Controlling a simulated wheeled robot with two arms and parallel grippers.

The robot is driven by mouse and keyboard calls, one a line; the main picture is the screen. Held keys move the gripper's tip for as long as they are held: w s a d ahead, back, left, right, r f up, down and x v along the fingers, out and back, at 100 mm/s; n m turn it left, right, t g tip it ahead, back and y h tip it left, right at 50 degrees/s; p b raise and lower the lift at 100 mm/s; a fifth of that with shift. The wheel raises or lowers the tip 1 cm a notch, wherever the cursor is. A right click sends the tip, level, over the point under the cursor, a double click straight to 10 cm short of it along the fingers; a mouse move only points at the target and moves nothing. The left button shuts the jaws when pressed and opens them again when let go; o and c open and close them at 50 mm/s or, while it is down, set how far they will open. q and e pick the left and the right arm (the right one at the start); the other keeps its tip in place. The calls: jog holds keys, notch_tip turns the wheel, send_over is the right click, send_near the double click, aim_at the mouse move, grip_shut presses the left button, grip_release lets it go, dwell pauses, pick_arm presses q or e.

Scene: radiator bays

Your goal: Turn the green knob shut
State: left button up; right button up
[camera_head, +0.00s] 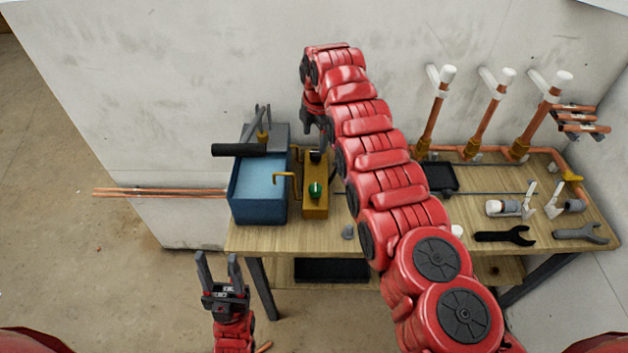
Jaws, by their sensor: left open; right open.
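The green knob (316,189) is a small round knob with a pale mark across it. It sits on the front part of a yellow-brown block (314,208) on the workbench, beside a blue water tank. My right gripper (319,153) points down above the back end of that block, behind the knob and apart from it. It is open, partly hidden by my own arm. My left gripper (217,262) is open and empty, low in front of the bench's left end, pointing up and away from the knob.
The blue tank (257,207) with a black-handled lever (238,150) stands left of the block. A bent brass pipe (284,177) lies between them. Copper pipes (158,192) stick out left. Wrenches (505,237) and white-capped risers (436,110) are at the right. The floor left is clear.

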jog(key=s+r+n+g, duration=0.2)
jog(key=s+r, duration=0.2)
jog(key=s, duration=0.1)
jog(key=b, duration=0.7)
send_over(315, 187)
jog(key=shift+h, duration=0.3)
notch_tip(315, 187, down, 8)
jog(key=shift+a+f, duration=0.1)
jog(key=shift+f, duration=0.1)
jog(key=f+p, duration=0.2)
jog(key=f, duration=0.6)
jog(key=shift+d, duration=0.2)
jog(key=shift+f, duration=0.45)
grip_shut()
